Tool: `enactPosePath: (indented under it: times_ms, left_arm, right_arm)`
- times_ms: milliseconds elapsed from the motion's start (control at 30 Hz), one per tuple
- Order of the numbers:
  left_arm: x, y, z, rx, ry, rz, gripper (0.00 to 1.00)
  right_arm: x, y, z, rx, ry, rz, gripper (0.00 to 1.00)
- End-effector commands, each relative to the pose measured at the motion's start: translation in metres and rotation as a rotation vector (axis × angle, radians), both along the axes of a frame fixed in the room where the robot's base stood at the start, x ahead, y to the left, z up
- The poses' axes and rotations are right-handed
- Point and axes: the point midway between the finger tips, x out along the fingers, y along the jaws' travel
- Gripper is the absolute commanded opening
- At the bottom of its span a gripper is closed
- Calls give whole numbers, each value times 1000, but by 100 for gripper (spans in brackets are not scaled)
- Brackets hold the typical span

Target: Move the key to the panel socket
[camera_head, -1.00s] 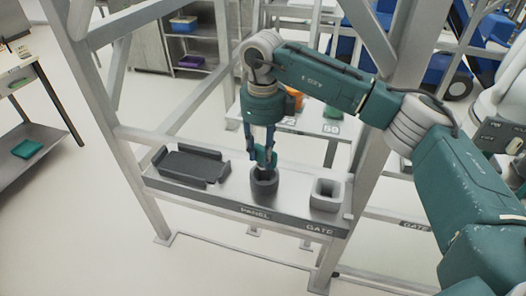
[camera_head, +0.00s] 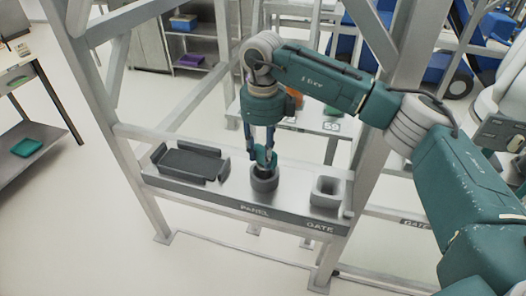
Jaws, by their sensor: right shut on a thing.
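The key is a small teal piece (camera_head: 262,155) with a dark lower part, at the dark round panel socket (camera_head: 264,184) above the PANEL label. My right gripper (camera_head: 262,158) points straight down over this socket, its fingers shut on the key. The key's lower end is at the socket's mouth; how deep it sits inside is hidden. The light square gate socket (camera_head: 327,191) stands to the right on the same shelf and looks empty. My left gripper is out of view.
A dark shallow tray (camera_head: 190,163) lies on the left of the grey shelf (camera_head: 236,194). Metal frame posts stand at both sides of the shelf. My right arm crosses the upper right. A table with a teal item (camera_head: 27,147) stands far left.

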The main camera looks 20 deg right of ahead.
Motion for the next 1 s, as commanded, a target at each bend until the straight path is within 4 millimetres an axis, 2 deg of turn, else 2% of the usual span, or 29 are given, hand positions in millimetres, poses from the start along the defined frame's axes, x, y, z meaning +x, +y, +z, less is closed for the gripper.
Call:
enactPosePath:
  times_ms: [600, 1000]
  left_arm:
    - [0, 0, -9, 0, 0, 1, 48]
    - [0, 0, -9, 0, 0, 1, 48]
  right_arm:
    - [0, 0, -13, 1, -1, 0, 0]
    - [0, 0, -13, 1, -1, 0, 0]
